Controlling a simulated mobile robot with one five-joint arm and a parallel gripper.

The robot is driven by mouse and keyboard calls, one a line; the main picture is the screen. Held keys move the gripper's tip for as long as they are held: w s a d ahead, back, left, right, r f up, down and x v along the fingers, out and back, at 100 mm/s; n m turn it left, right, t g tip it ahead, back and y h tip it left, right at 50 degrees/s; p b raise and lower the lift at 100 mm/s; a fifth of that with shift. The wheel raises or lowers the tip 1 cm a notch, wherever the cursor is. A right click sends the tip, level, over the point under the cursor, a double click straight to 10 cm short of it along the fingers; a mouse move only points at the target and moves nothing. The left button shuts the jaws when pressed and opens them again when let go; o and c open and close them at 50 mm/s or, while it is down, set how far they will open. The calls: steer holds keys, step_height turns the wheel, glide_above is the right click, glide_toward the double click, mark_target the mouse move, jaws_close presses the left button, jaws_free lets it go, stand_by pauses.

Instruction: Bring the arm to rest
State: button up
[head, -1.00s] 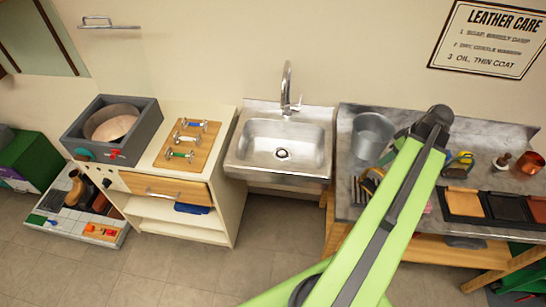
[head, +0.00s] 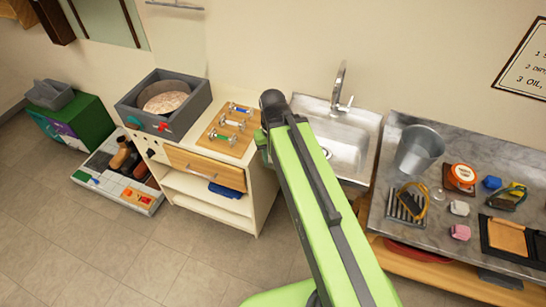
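My green arm (head: 310,180) rises from the bottom of the head view and ends in a dark joint at the top. In the picture it crosses the gap between the cream cabinet and the sink and covers part of the sink's left side. My gripper does not show, so I cannot see whether it holds anything.
The cream cabinet (head: 262,200) carries a wooden board (head: 222,146) with several small-handled pieces. The steel sink (head: 345,142) is behind my arm. The workbench (head: 465,150) at right holds a metal bucket (head: 419,150) and small items. Floor at lower left (head: 70,250) is clear.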

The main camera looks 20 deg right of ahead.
step_height(320, 180, down, 11)
steer(key=b, duration=1.1)
steer(key=shift+f, duration=0.2)
